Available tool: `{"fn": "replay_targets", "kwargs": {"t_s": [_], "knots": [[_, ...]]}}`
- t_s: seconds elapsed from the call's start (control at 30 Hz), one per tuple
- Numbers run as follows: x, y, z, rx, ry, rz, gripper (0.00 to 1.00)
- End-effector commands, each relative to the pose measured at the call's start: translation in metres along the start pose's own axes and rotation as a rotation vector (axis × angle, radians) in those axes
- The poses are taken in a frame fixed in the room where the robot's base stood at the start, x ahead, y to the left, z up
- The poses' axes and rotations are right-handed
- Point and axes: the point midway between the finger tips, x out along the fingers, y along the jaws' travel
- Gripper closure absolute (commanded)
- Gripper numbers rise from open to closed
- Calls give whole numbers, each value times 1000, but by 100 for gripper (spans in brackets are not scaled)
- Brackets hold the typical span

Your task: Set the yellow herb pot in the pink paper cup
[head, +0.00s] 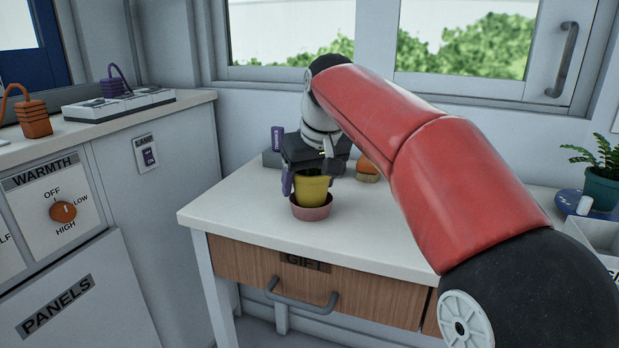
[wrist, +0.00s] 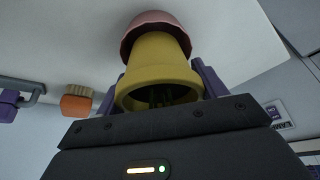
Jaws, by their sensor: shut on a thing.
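The yellow herb pot (head: 311,188) is upright, with its lower part inside the pink paper cup (head: 311,212). The cup stands on the white tabletop near its front edge. In the wrist view the yellow pot (wrist: 160,68) overlaps the pink cup (wrist: 152,20), whose rim surrounds the pot's base. My gripper (head: 308,180) is shut on the pot, with a purple finger on each side of it in the wrist view. Whether the pot's base touches the cup's bottom is hidden.
A potted plant (head: 602,187) stands at the far right. The tabletop left of the cup is clear. A left counter holds a switch panel.

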Motion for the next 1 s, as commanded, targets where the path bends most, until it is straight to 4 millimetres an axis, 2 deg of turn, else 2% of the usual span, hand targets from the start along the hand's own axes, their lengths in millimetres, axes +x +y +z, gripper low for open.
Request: {"fn": "replay_targets", "kwargs": {"t_s": [0.27,0.3,0.47,0.67,0.7,1.0], "knots": [[12,0,5,0,0,0,50],[10,0,4,0,1,0,26],[10,0,4,0,0,0,5],[10,0,4,0,0,0,4],[10,0,4,0,-1,0,0],[7,0,3,0,0,0,0]]}}
